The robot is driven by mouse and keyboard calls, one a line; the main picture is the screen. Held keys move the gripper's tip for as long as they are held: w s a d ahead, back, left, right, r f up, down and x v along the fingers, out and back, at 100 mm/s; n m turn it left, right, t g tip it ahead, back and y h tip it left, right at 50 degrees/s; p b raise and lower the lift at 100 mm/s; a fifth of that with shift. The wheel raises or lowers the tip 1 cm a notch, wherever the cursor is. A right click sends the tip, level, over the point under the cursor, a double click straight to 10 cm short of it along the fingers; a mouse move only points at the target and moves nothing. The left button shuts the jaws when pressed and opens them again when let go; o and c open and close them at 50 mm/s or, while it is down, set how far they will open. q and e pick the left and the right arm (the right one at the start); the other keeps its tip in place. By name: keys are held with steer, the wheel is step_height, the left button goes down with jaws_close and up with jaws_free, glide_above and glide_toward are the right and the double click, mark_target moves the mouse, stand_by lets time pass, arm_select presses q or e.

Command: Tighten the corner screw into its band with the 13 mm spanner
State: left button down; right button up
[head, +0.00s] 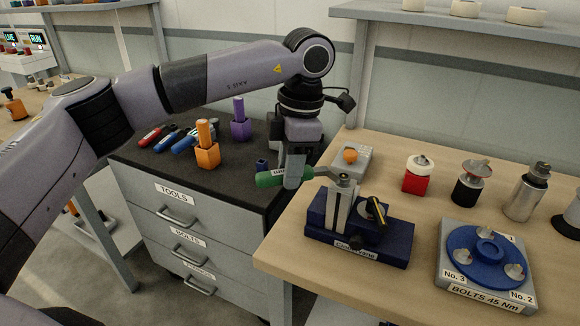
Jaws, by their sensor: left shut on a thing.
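My left gripper (293,183) points down and is shut on a spanner with a green handle (268,179). The spanner lies about level, its metal end reaching right to the top of a pale upright post (340,207). The post stands on a dark blue fixture (391,247) with a front label, on the wooden bench. The spanner's end is over or at the post top; I cannot tell if it is seated on a screw. The corner screw and its band are too small to make out. My right gripper is not in view.
A black and yellow lever (376,210) rises beside the post. A grey box with an orange knob (350,157) stands behind. A blue bolt plate (487,250) and several cylinders are right. The tool cabinet (190,215) bears orange (207,154) and purple (240,126) holders.

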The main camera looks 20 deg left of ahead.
arm_select(q)
steer(key=shift+r+p, duration=0.5)
steer(key=shift+r, duration=0.35)
steer(key=shift+r, duration=0.1)
step_height(320, 180, up, 2)
steer(key=shift+r+p, duration=0.15)
steer(key=shift+p, duration=0.8)
steer(key=shift+r, duration=0.75)
steer(key=shift+f, duration=0.1)
